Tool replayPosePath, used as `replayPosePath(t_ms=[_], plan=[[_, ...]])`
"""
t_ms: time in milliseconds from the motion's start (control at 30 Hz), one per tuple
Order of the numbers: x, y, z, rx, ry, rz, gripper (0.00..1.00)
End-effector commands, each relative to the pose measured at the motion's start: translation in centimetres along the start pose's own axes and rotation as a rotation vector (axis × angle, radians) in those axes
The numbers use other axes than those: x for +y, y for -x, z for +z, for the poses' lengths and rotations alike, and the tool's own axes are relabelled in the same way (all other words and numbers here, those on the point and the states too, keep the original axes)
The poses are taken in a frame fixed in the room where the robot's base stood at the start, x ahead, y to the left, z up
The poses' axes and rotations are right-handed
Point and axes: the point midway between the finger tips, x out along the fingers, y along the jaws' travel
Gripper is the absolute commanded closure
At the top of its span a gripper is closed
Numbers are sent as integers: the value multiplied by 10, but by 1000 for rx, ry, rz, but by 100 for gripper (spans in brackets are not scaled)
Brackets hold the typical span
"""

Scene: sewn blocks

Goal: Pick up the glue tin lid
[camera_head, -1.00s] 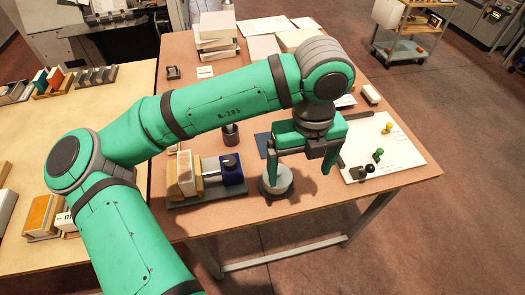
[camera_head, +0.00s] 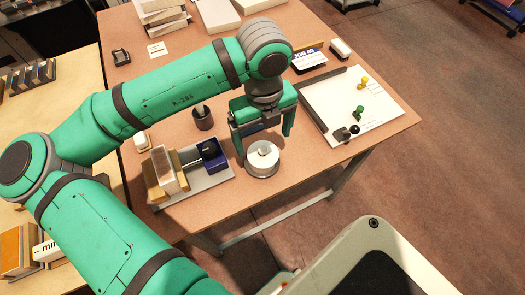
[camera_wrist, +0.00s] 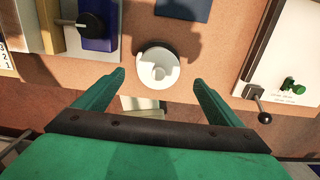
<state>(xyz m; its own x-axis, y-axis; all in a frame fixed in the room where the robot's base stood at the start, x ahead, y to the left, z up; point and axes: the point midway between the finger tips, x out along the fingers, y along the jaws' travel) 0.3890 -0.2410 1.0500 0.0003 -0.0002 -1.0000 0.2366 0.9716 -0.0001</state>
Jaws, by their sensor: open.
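The glue tin (camera_head: 262,165) is a short, round, pale tin standing near the front edge of the brown table. A light round top with a small raised piece in its middle, which looks like the glue tin lid (camera_head: 263,152), is on it. In the wrist view the lid (camera_wrist: 150,56) shows from above, upper centre, partly in shadow. My gripper (camera_head: 264,143) is open and empty, pointing down above the tin. In the wrist view my gripper (camera_wrist: 158,77) has its fingertips to the left and right of the tin, apart from it.
Left of the tin is a grey board (camera_head: 205,184) with blocks and a dark blue part. A dark cup (camera_head: 203,118) stands behind it. To the right lies a white board (camera_head: 375,105) with small green, yellow and black-knobbed pieces. Bare table lies between.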

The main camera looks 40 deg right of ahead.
Motion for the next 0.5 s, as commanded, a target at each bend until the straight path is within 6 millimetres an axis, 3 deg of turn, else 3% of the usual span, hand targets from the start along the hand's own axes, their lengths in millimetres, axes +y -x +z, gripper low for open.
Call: replayPosePath(t_ms=[300, 500], plan=[[3, -41, -3, 1, 3, 1, 11], [3, -47, -2, 1, 3, 0, 11]])
